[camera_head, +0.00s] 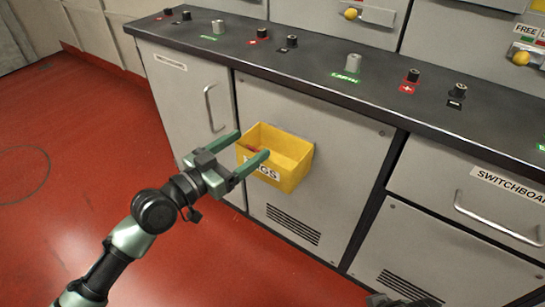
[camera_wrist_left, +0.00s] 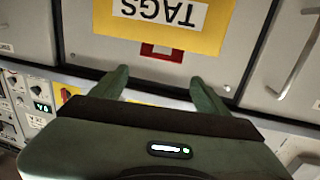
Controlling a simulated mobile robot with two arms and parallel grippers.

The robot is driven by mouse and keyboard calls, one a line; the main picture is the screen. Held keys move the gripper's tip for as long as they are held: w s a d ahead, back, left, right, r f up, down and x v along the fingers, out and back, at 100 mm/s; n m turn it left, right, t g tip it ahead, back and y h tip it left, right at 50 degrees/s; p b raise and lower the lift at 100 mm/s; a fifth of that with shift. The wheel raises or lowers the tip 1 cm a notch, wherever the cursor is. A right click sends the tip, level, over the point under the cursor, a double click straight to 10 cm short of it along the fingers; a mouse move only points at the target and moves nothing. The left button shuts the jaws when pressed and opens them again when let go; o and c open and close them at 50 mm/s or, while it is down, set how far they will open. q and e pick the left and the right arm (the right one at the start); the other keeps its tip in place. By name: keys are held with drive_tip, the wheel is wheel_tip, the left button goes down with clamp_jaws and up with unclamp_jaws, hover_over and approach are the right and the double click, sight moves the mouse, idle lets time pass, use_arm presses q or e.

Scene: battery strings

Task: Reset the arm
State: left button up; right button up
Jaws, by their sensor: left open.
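My left arm reaches in from the lower left of the head view. Its gripper (camera_head: 253,143) is open, with its two green fingers apart and nothing seen between them. The fingertips are in front of or over a yellow bin (camera_head: 290,180) labelled as tags, fixed to a grey cabinet door; I cannot tell the exact gap. Something small and red lies inside the bin. In the left wrist view the open fingers (camera_wrist_left: 160,76) point toward the yellow bin (camera_wrist_left: 218,25), whose label appears upside down. A red-edged piece (camera_wrist_left: 161,52) shows beside it.
A dark countertop (camera_head: 310,65) with several terminal posts runs above the cabinets. A cabinet handle (camera_head: 214,108) is left of the bin, and a switchboard drawer (camera_head: 480,200) is at the right. The red floor (camera_head: 80,150) at the left is clear.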

use_arm(q)
drive_tip(key=shift+s+a, duration=0.35)
